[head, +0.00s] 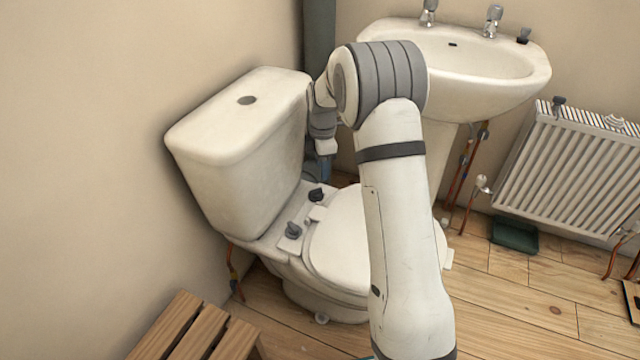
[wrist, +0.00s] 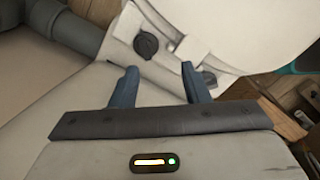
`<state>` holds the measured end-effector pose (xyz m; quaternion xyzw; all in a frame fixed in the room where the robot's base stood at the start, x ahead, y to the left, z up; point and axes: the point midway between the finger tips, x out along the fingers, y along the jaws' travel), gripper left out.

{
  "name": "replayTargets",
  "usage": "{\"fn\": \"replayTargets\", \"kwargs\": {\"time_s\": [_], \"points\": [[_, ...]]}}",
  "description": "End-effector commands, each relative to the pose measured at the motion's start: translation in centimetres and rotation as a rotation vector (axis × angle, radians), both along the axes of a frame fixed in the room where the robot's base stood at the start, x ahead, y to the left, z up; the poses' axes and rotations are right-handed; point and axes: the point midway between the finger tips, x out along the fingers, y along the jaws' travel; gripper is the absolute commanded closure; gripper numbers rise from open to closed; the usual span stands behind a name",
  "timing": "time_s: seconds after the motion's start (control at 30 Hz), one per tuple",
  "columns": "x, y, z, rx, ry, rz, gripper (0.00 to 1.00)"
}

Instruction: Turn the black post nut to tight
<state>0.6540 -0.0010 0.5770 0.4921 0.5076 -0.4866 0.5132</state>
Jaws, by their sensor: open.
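The black post nut (head: 316,194) sits on the right-hand seat post at the back of the toilet pan, in front of the cistern. It also shows in the wrist view (wrist: 146,45) as a dark round knob on a pale mount. My gripper (wrist: 159,82) is open and empty, its two blue fingers apart. The nut lies beyond the fingertips in that view, not between them. In the head view my gripper is above the nut, partly hidden behind my arm. A grey post nut (head: 293,230) sits on the other post; it shows beside the right finger (wrist: 209,78).
The toilet cistern (head: 235,130) stands left of my gripper, and the white seat lid (head: 340,245) lies in front of the posts. A grey pipe (wrist: 65,25) runs close by. A basin (head: 465,75), a radiator (head: 565,165) and a wooden slatted stool (head: 190,330) stand around.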

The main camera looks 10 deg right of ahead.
Motion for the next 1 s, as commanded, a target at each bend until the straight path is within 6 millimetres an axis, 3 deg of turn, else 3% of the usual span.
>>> {"fn": "replayTargets", "kwargs": {"time_s": [0.03,0.1,0.23,0.47,0.8,1.0], "points": [[1.1,-0.1,-1.5,-0.001,0.007,0.061,0.58],[2.2,-0.1,-2.6,-0.001,0.009,0.131,0.58],[3.1,-0.1,-3.8,-0.002,0.012,0.201,0.58],[3.4,-0.2,-5.4,-0.001,0.013,0.224,0.58],[3.3,-0.2,-10.8,-0.001,0.014,0.221,0.58],[3.4,-0.2,-11.9,-0.001,0.012,0.22,0.58]]}}
